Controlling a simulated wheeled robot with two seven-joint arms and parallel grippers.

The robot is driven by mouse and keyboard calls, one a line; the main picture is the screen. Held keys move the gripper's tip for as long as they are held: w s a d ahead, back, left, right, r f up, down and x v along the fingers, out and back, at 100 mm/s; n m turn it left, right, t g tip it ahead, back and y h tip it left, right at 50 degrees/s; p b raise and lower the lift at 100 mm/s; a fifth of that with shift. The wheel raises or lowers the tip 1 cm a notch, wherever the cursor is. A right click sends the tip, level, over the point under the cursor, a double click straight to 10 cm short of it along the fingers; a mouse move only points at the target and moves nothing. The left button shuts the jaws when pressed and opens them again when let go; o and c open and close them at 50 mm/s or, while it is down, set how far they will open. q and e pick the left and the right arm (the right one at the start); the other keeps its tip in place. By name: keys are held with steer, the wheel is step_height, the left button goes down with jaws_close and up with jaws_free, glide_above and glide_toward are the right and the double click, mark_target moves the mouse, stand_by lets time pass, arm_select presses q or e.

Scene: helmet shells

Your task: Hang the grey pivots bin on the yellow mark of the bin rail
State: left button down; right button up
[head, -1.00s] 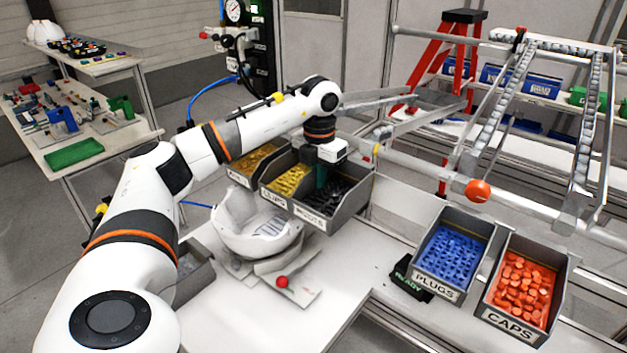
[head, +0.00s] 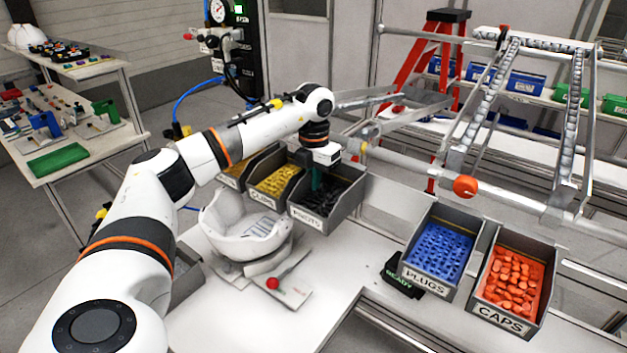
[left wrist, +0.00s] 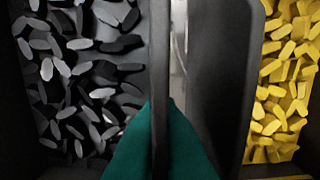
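The grey pivots bin (head: 345,207), labelled PIVOTS and filled with dark pieces, is beside the clips bin behind the white helmet shell (head: 245,225). My left gripper (head: 317,182) points down at its left side. In the left wrist view, its green fingers (left wrist: 160,150) sit one on each side of the bin's wall (left wrist: 160,60), closed on it. Dark pivots (left wrist: 85,80) lie left of that wall. A small yellow spot (head: 363,149) shows on the metal bar right of my gripper; I cannot tell whether it is the rail's mark. My right gripper is out of view.
The clips bin (head: 252,190) with yellow pieces is close on the left, with a narrow gap. The blue plugs bin (head: 407,268) and orange caps bin (head: 541,310) stand at right. An orange ball (head: 465,187) is on the bar. The white table front is mostly clear.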

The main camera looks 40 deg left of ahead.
arm_select(q)
steer(key=c, duration=1.6)
jaws_free()
steer(key=shift+o, duration=0.2)
step_height(320, 180, up, 7)
steer(key=b, duration=0.2)
steer(key=shift+b, duration=0.3)
step_height(320, 180, up, 5)
steer(key=shift+r+p, duration=0.1)
steer(key=shift+p, duration=0.65)
steer(key=shift+f, duration=0.2)
